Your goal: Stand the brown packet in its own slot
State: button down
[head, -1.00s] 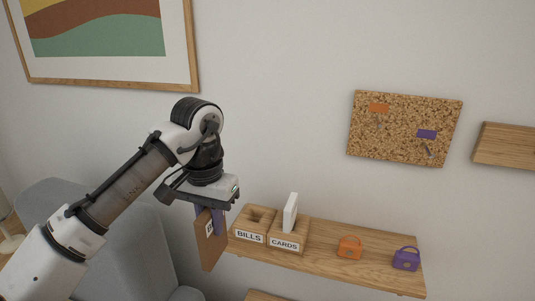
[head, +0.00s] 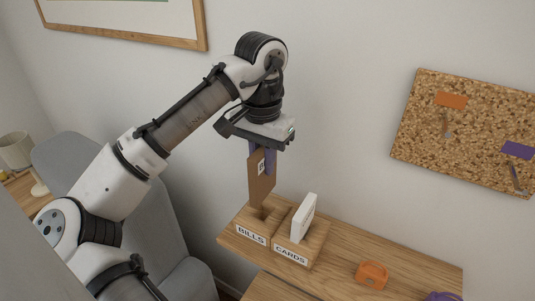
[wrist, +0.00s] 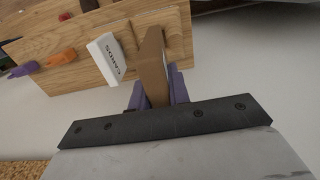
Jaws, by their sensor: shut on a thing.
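The brown packet (head: 261,185) hangs upright from my gripper (head: 262,160), whose purple fingers are shut on its upper part. In the head view its lower end is right at the opening of the wooden slot block labelled BILLS (head: 251,236). I cannot tell whether the lower end is inside the opening or just above it. In the wrist view the brown packet (wrist: 152,68) runs out from between the fingers (wrist: 157,93). A white packet (head: 304,218) stands, slightly leaning, in the adjoining block labelled CARDS (head: 290,254); it also shows in the wrist view (wrist: 106,58).
The blocks stand at the left end of a wooden shelf (head: 345,249) against the wall. An orange bag-shaped object (head: 372,274) and a purple one (head: 441,297) sit further right. A cork board (head: 462,130) hangs above. A grey chair (head: 95,170) is at left.

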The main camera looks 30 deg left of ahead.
aim_at(263, 198)
jog(key=shift+s, duration=0.2)
jog(key=shift+f+b, duration=0.75)
jog(key=shift+f, duration=1.35)
jog(key=shift+p, duration=0.8)
jog(key=shift+f+b, duration=1.45)
jog(key=shift+f, duration=1.85)
jog(key=c, duration=1.3)
grip_release()
jog(key=shift+o, duration=0.2)
